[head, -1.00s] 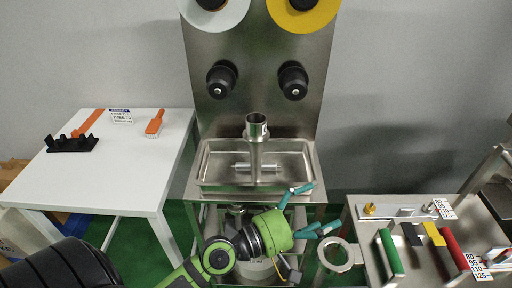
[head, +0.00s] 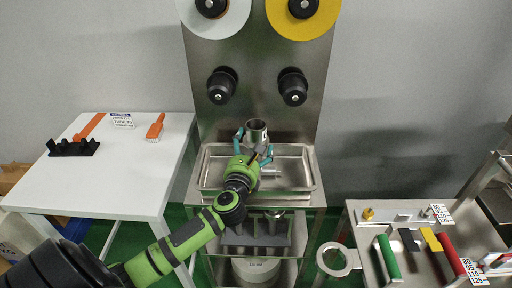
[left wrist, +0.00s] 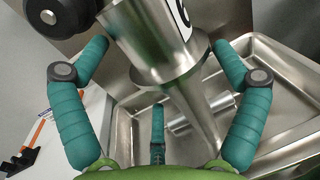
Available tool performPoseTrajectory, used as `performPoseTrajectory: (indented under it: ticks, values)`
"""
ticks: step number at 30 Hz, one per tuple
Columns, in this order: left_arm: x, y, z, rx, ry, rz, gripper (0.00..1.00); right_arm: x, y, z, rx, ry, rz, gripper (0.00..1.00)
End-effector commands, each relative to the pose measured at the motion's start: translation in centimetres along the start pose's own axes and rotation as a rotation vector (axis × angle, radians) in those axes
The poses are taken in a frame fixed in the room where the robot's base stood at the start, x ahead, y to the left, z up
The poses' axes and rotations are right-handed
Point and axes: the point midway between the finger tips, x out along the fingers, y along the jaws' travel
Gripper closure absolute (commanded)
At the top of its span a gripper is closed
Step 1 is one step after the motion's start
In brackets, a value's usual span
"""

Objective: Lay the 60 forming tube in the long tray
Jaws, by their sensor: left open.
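The steel forming tube (head: 257,132) stands upright at the middle of the machine, its wide collar at the top. In the left wrist view the tube (left wrist: 152,45) carries a white label, partly cut off, showing what looks like a 6. My left gripper (head: 253,146) is open, with teal fingers on either side of the tube below the collar. In the left wrist view its fingers (left wrist: 160,60) stand apart from the metal. The shallow steel tray (head: 203,172) lies below and around the tube's lower part. My right gripper is not in view.
A short horizontal steel cylinder (left wrist: 201,114) shows at the tray, behind the tube. A grey rack (head: 240,240) stands on the shelf below. A white table (head: 95,180) is at left. A steel bench (head: 365,225) with coloured handles and a ring is at right.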

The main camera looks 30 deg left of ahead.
Motion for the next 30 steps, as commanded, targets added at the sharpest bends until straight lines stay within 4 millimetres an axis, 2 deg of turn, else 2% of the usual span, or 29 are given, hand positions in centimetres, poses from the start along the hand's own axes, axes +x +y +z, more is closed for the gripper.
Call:
performPoseTrajectory:
  ticks: [1, 5, 13, 15, 18, 22, 23, 30]
  values:
    - [0.8, 0.0, 0.2, 0.003, -0.001, 0.002, 0.04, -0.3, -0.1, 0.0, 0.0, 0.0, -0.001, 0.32]
    - [2.0, 0.0, 0.1, 0.001, -0.001, -0.001, 0.04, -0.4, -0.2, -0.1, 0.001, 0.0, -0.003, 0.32]
    - [2.2, 0.0, 0.0, 0.002, -0.001, -0.001, 0.04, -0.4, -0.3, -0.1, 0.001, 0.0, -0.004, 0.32]
    - [2.2, 0.0, 0.0, 0.002, -0.001, -0.001, 0.32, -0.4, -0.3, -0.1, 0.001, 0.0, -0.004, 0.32]
    - [2.2, 0.0, 0.0, 0.002, -0.001, -0.001, 0.67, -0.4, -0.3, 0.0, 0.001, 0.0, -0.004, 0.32]
    - [2.2, 0.0, 0.0, 0.002, -0.001, -0.001, 0.67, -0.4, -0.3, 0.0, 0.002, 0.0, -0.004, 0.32]
    - [2.2, 0.0, 0.2, 0.002, -0.005, -0.001, 0.72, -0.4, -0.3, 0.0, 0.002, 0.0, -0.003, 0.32]
    - [2.2, 0.0, 0.3, 0.002, -0.006, -0.001, 0.72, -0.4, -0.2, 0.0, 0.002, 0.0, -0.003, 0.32]
